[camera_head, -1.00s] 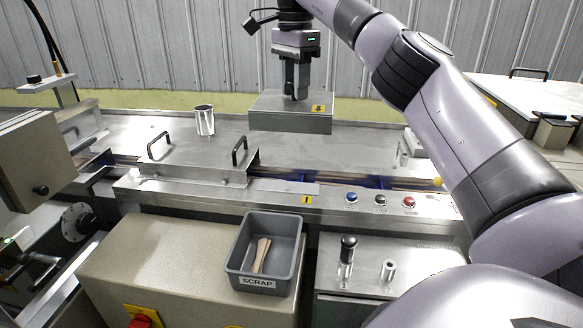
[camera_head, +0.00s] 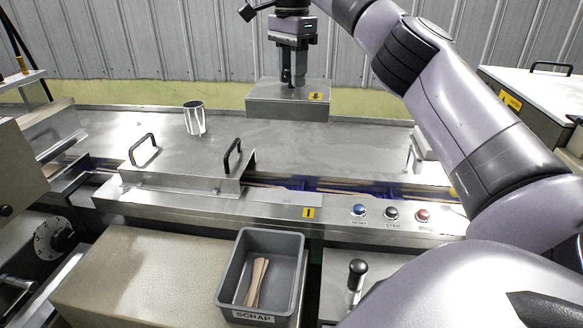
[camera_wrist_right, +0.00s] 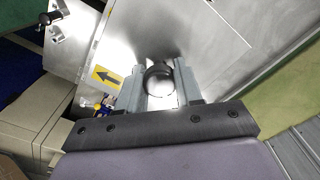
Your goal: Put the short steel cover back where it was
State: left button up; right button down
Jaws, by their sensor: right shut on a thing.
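The short steel cover (camera_head: 270,107) is a flat box-like metal piece with a small yellow label. My right gripper (camera_head: 291,82) is shut on it from above and holds it over the back of the steel machine deck. In the right wrist view, the fingers of my right gripper (camera_wrist_right: 160,85) close around a round dark grip on the cover (camera_wrist_right: 122,48), beside a yellow arrow label. An uncovered stretch of the channel (camera_head: 330,186), with blue parts and wooden sticks inside, lies right of the longer two-handled cover (camera_head: 185,172). My left gripper is out of view.
A metal cup (camera_head: 194,118) stands on the deck at the back left. Buttons (camera_head: 391,213) line the front ledge at right. A grey scrap bin (camera_head: 232,272) holding sticks and a black-knobbed lever (camera_head: 356,275) stand in front. The middle deck is clear.

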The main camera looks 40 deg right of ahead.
aim_at(292, 105)
notch_tip(292, 105, down, 19)
jog(key=c, duration=0.7)
grip_release()
jog(key=shift+f, duration=0.15)
jog(key=shift+c, duration=0.2)
jog(key=shift+s, duration=0.1)
notch_tip(292, 105, up, 12)
jog(key=shift+r+b, duration=0.1)
jog(key=shift+b, duration=0.3)
